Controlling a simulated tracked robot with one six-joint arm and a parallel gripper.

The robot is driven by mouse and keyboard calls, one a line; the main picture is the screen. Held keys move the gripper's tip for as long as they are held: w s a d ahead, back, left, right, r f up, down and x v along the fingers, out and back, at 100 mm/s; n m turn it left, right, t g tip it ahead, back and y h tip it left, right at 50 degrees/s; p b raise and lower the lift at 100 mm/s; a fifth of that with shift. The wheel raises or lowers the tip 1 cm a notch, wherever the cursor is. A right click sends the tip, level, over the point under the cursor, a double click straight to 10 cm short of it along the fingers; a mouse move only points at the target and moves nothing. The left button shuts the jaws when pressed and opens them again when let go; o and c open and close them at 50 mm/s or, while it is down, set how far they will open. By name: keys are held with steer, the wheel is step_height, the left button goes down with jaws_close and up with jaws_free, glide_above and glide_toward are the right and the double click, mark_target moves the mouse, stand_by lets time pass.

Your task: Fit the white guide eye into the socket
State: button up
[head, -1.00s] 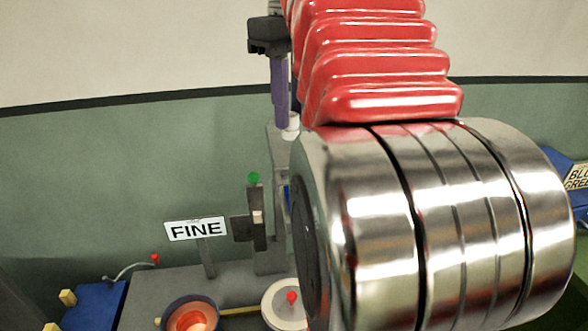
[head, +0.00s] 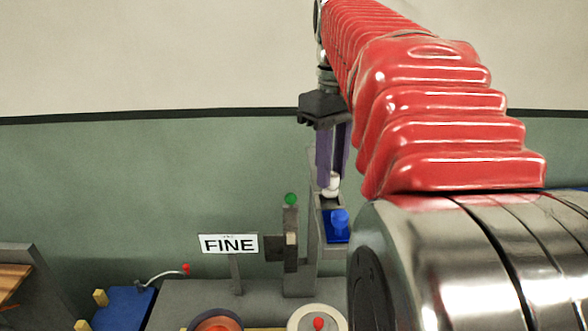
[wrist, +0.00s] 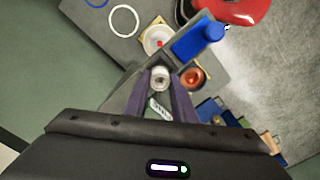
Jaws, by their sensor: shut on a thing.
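The white guide eye (head: 331,186) is between the purple fingers of my gripper (head: 332,178), which is shut on it. In the wrist view the guide eye (wrist: 160,77) shows between the fingertips (wrist: 161,84). In the head view it appears just above the top of a grey upright stand (head: 313,235), which carries a blue part (head: 337,228). The blue part also shows in the wrist view (wrist: 200,38). I cannot clearly make out the socket opening, or tell whether the guide eye touches the stand.
A FINE sign (head: 228,244) and a post with a green knob (head: 291,199) stand left of the stand. A copper-coloured bowl (wrist: 194,78) and a white disc with a red knob (head: 318,323) are close by. A blue box (head: 122,306) lies at left.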

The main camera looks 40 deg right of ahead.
steer(key=shift+f, duration=1.3)
steer(key=shift+f, duration=0.1)
steer(key=o, duration=1)
steer(key=shift+r, duration=6.15)
